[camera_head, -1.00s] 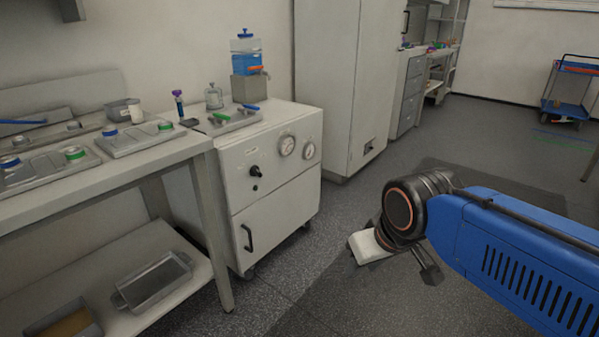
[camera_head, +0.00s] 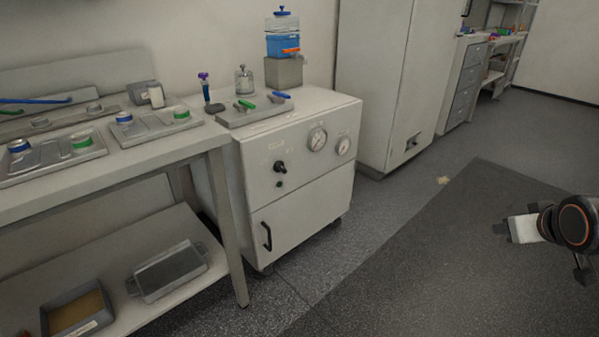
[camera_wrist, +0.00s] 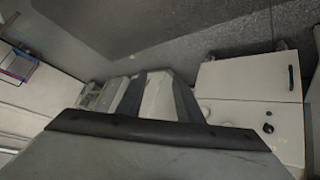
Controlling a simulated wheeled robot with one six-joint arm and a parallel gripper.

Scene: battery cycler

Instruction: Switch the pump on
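The pump cabinet (camera_head: 310,210) is a white box on wheels beside the bench. Its front carries a black rotary knob (camera_head: 280,167), a small dark button (camera_head: 279,184) below the knob, and two round gauges (camera_head: 317,139). In the wrist view the cabinet (camera_wrist: 235,82) lies sideways at the right, with the knob (camera_wrist: 268,128) visible. My gripper (camera_head: 499,229) is at the right edge of the head view, well apart from the cabinet over the floor. In the wrist view its two dark fingers (camera_wrist: 158,95) are spread with nothing held between them. The knob's exact setting is too small to read.
A bench (camera_head: 225,180) with trays stands left of the cabinet. A plate with green and blue handles (camera_head: 250,108) and a blue water container (camera_head: 283,40) are on the cabinet top. A tall cupboard (camera_head: 385,80) stands to its right. The floor (camera_head: 400,270) in front is clear.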

